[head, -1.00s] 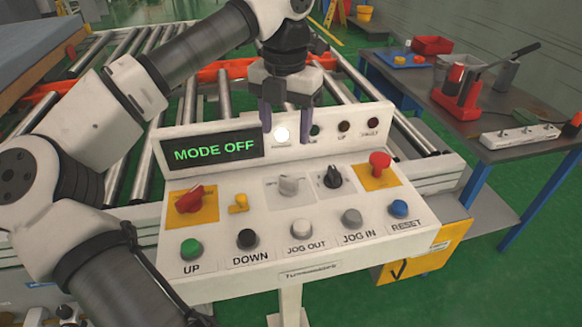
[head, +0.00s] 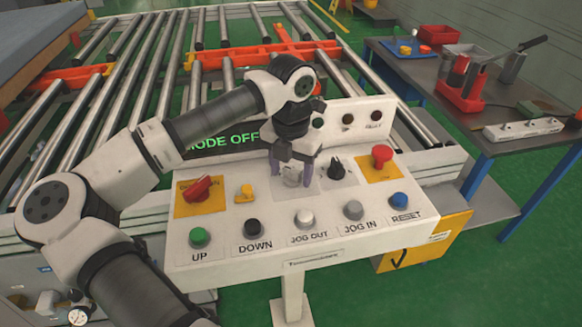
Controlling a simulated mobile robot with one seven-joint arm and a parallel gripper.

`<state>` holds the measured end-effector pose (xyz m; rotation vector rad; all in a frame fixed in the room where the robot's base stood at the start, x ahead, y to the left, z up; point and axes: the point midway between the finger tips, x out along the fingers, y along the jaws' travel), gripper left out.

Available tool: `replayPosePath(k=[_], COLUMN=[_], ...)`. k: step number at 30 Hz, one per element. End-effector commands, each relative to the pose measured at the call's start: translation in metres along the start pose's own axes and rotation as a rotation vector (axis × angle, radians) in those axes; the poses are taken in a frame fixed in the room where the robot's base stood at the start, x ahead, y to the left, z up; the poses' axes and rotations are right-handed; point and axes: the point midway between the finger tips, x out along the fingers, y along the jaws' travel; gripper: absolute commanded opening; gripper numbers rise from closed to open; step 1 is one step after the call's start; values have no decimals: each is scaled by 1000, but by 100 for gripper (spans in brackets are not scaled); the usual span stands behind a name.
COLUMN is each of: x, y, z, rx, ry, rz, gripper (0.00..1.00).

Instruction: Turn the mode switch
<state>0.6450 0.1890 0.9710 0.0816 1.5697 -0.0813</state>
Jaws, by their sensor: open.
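The white control panel (head: 238,231) stands in front of me, its display (head: 215,142) reading MODE OFF, partly covered by my arm. A grey rotary knob (head: 292,178) on a pale plate sits in the middle of the upper row. To its right is a black pointer knob (head: 336,167). I cannot read which one is labelled mode. My gripper (head: 291,171) is open and points down over the grey knob, one finger at each side. I cannot tell whether the fingers touch it. The gripper partly hides the knob and its label.
A red switch (head: 197,188), a yellow key switch (head: 245,193) and a red mushroom button (head: 382,157) share the row. Push buttons, including a green one (head: 199,236), line the front. Rollers (head: 142,92) lie behind; a grey table (head: 455,101) with tools stands at right.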

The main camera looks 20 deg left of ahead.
Motion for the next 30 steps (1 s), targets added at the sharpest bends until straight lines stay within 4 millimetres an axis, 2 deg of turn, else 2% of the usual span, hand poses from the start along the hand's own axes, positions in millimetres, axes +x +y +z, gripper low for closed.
replayPosePath(k=[2,12,13,22,30], x=[0,0,0,1,4], y=[0,0,0,1,2], z=[0,0,0,0,1], rx=[0,0,0,43,212], ry=[0,0,0,-2,-3], rz=[0,0,0,1,2], gripper=[58,15,14,14,14])
